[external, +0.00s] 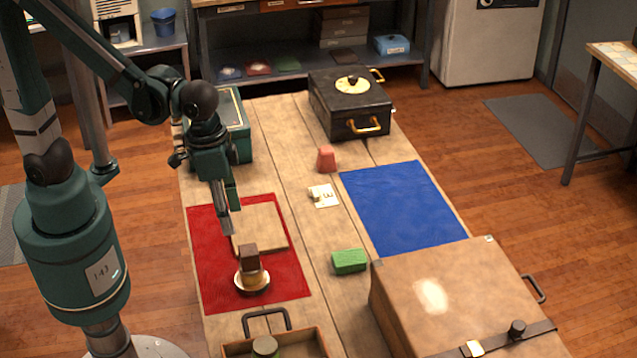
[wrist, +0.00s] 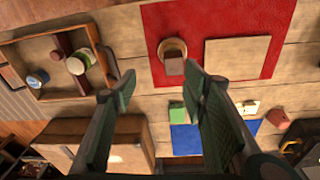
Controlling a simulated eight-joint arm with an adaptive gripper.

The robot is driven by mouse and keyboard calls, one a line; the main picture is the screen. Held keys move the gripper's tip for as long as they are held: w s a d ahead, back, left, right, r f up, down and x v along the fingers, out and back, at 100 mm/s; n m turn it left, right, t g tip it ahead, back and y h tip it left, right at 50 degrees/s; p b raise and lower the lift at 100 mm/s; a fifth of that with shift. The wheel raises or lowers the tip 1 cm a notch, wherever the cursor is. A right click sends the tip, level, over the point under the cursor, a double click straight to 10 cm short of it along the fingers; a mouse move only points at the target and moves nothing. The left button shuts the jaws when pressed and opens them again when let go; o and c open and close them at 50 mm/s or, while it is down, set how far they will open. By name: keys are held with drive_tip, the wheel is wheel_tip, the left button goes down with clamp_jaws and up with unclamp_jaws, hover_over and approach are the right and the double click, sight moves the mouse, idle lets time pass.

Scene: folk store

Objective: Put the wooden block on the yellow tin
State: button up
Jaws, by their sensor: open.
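A dark brown wooden block (external: 249,258) rests on a small yellowish round piece (external: 251,274), which appears to be the yellow tin. A pale round dish or rim (external: 252,287) shows around its bottom. This stack stands on the red mat (external: 207,270). In the wrist view the block (wrist: 174,67) overlaps the round piece (wrist: 172,46) and lies just past the fingertips. My gripper (external: 228,226) is open and empty, above the mat and up-left of the block in the external view. Its fingers (wrist: 163,82) are spread apart and clear of the block.
A flat tan board (external: 262,230) lies beside the stack. A wooden tray (external: 310,343) with a green-sided cylinder (external: 265,346) is at the near end.

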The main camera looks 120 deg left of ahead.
drive_tip(key=s+d+r+m+t, duration=0.3)
drive_tip(key=d+r, duration=0.3)
drive_tip(key=d, duration=0.1)
drive_tip(key=s+d+r+m+t, duration=0.2)
drive_tip(key=s+d+r+m, duration=0.2)
drive_tip(key=d+r, duration=0.2)
drive_tip(key=shift+d+t, duration=0.35)
drive_tip(key=shift+t, duration=0.05)
drive_tip(key=shift+r, duration=0.1)
